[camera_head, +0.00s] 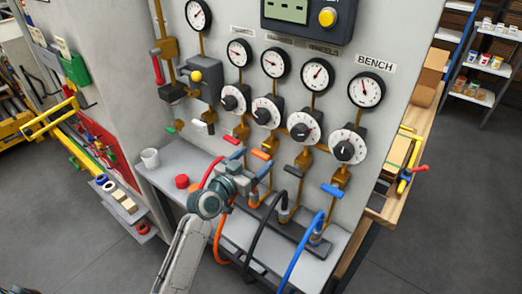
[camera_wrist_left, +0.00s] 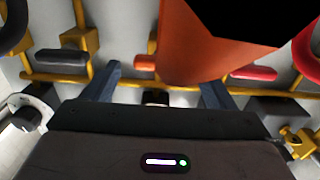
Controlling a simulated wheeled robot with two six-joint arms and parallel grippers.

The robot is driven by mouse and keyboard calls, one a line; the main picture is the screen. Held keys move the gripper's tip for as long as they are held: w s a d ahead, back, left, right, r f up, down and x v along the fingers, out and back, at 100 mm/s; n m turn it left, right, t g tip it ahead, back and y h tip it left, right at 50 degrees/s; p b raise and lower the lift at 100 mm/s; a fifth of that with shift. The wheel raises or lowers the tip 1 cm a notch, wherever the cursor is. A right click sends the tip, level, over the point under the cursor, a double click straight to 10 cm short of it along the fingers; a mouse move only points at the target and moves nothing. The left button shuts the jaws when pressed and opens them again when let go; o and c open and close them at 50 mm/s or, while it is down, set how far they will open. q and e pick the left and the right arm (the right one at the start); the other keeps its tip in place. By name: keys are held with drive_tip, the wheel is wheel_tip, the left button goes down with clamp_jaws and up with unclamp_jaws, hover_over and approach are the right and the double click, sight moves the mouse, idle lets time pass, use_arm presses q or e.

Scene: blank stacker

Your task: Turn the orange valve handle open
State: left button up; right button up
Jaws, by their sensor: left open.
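The orange valve handle (camera_head: 261,154) is a short bar on a brass pipe at the lower part of the grey panel, between a red handle and a black one. In the left wrist view the orange handle (camera_wrist_left: 145,62) lies between and beyond my two fingertips, nearer the left one. My left gripper (camera_head: 252,163) is open, just below and in front of the handle; its fingers (camera_wrist_left: 160,78) show apart, with no clear contact. A large orange shape, probably the orange hose, fills the upper middle of the wrist view and hides part of the pipework. My right gripper is out of view.
Neighbouring handles are red (camera_head: 231,139), black (camera_head: 293,170) and blue (camera_head: 332,190). A grey shelf with a white mug (camera_head: 150,158) and red knob (camera_head: 182,181) is at left.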

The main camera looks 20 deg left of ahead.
sight(258, 156)
use_arm(q)
drive_tip(key=x, duration=0.2)
drive_tip(key=shift+w, duration=0.25)
drive_tip(key=shift+w+d+p, duration=0.25)
drive_tip(key=shift+w+p, duration=0.1)
drive_tip(key=shift+w, duration=0.15)
drive_tip(key=c, duration=1)
